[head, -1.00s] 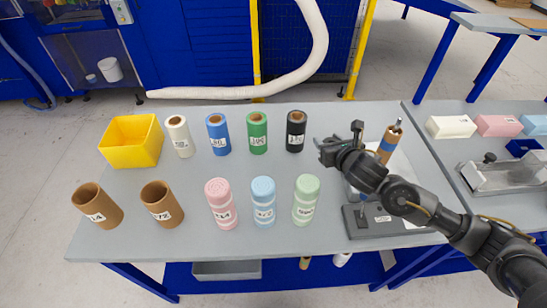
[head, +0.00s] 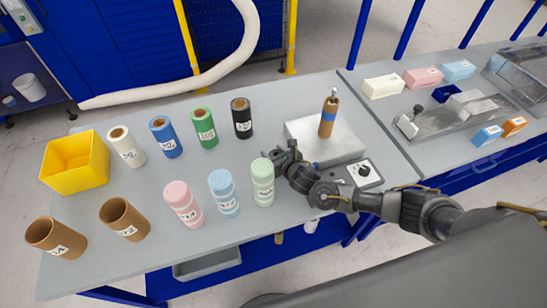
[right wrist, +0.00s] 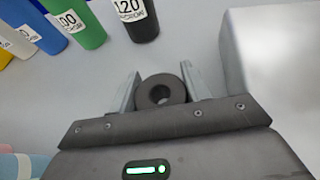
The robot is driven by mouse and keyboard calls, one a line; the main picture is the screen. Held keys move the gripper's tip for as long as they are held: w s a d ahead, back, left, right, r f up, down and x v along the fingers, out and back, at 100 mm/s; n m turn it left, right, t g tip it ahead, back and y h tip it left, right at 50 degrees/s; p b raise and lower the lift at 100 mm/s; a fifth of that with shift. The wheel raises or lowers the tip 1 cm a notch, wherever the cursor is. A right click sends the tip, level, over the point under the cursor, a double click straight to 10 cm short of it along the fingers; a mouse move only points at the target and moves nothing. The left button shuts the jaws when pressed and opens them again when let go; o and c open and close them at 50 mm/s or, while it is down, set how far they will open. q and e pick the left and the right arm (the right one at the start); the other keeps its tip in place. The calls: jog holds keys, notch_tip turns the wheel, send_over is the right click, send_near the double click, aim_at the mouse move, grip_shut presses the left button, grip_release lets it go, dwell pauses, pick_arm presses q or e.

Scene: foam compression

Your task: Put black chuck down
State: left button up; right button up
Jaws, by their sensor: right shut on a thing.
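My right gripper (head: 282,160) is over the table between the pale green foam roll and the metal plate. In the right wrist view its two fingers (right wrist: 161,86) are shut on the black chuck (right wrist: 160,91), a dark ring with a round hole, seen end-on. In the head view the chuck cannot be told apart from the dark gripper. Whether the chuck touches the table is unclear. My left gripper is not in view.
A black roll (head: 241,118) stands behind the gripper, and the pale green roll (head: 263,182) is close on its left. A brown tube (head: 328,117) stands upright on the metal plate (head: 345,144) to the right. A yellow bin (head: 76,163) is at far left.

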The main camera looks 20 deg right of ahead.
notch_tip(320, 180, down, 3)
jog(key=shift+f+p, duration=0.1)
jog(key=shift+p, duration=0.2)
jog(key=shift+f, duration=0.15)
jog(key=shift+f, duration=0.15)
jog(key=o, duration=1)
jog(key=shift+r, duration=0.2)
jog(key=b+v, duration=0.2)
jog(key=v, duration=1)
jog(key=shift+r, duration=0.15)
